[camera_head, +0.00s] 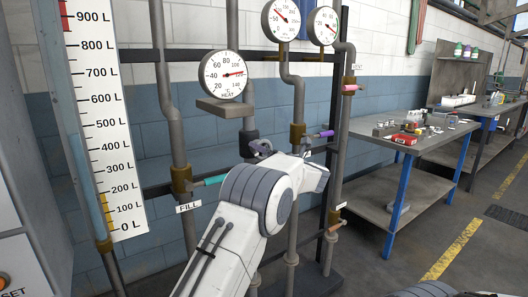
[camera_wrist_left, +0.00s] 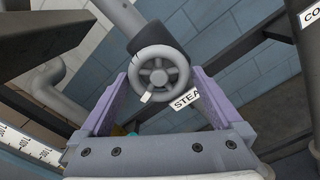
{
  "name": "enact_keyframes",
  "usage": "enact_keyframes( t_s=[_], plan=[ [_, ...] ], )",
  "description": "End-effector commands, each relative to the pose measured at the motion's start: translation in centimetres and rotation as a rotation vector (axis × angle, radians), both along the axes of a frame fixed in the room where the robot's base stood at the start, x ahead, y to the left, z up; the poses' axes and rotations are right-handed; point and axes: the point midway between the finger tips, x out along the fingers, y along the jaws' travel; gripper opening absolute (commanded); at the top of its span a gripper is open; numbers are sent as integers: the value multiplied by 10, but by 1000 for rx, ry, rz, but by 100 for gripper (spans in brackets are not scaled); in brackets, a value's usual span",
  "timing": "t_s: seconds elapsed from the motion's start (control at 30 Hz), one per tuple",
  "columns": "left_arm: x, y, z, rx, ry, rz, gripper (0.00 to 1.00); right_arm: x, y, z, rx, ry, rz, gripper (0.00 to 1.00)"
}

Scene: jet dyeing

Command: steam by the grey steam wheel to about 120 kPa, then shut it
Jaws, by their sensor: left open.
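The grey steam wheel (camera_wrist_left: 160,75) is a small spoked handwheel on a black collar, with a white tab at its lower rim. A label reading "STEA" (camera_wrist_left: 186,99), partly covered, is beside it. My left gripper (camera_wrist_left: 161,82) is open, with one purple finger on each side of the wheel; I cannot tell if they touch it. In the head view the wheel (camera_head: 262,147) shows just above my white arm, which hides the fingers. The round heat gauge (camera_head: 222,75) has its red needle pointing right, slightly up. Its exact reading is too small to tell. My right gripper is out of view.
Two more gauges (camera_head: 281,20) (camera_head: 322,25) stand above on pipes. A litre scale (camera_head: 107,130) is at left. A workbench (camera_head: 420,137) stands right, with open floor before it.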

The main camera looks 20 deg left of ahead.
Motion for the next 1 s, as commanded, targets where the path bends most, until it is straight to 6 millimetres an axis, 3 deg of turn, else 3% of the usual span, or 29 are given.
enact_keyframes(
  t_s=[0.3,0.33,0.4,0.5,1.0],
  plan=[
    [2,3,0,1,-1,0,100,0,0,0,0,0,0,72],
    [2,3,0,1,-1,0,92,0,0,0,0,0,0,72],
    [2,3,0,1,0,-1,66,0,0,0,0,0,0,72],
    [2,3,0,1,0,-1,34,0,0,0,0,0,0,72],
    [2,3,2,91,117,-2,34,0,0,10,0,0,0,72]
  ],
)
